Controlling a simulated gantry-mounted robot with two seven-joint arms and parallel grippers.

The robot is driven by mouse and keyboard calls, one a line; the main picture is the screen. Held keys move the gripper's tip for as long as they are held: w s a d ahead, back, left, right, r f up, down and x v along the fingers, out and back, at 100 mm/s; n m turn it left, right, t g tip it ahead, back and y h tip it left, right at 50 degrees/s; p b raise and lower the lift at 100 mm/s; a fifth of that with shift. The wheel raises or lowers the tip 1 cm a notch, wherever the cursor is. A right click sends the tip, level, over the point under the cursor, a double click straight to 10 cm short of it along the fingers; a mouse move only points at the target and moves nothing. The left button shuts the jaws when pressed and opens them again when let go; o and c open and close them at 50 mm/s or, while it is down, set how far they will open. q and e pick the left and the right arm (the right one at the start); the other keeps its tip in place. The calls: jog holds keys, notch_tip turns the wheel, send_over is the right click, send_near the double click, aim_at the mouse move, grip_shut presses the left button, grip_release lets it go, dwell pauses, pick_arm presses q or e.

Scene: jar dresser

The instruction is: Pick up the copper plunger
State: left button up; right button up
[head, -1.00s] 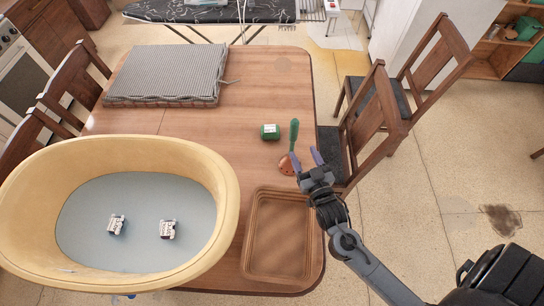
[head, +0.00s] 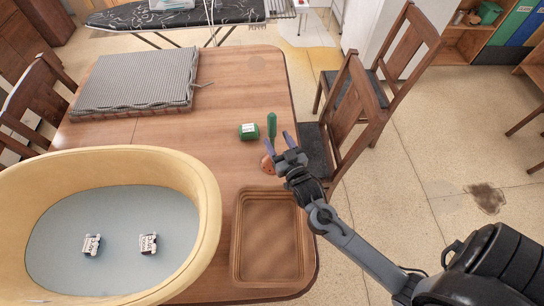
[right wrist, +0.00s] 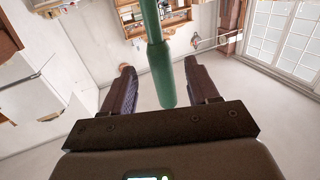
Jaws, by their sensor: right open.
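The copper plunger has a copper-coloured cup (head: 267,164) on the table near its right edge, and a green handle (head: 271,124) that stands up from it. My right gripper (head: 280,140) is open and close to the handle, its fingers partly covering the plunger. In the right wrist view the green handle (right wrist: 159,65) shows in the gap between the two open fingers (right wrist: 162,85), with clearance on both sides. I cannot tell whether it is fully between the fingertips. My left gripper is not in view.
A small green labelled box (head: 248,132) stands just left of the plunger. A brown tray (head: 236,245) lies nearer on the table. A large yellow tub (head: 208,215) holds two labelled jars. A striped cushion (head: 135,82) lies behind. A wooden chair (head: 350,115) stands close at the right edge.

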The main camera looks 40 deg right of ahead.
aim_at(274, 134)
jog(key=shift+x, duration=2.4)
jog(key=shift+r, duration=0.15)
jog(key=c, duration=1)
jog(key=shift+r, duration=0.15)
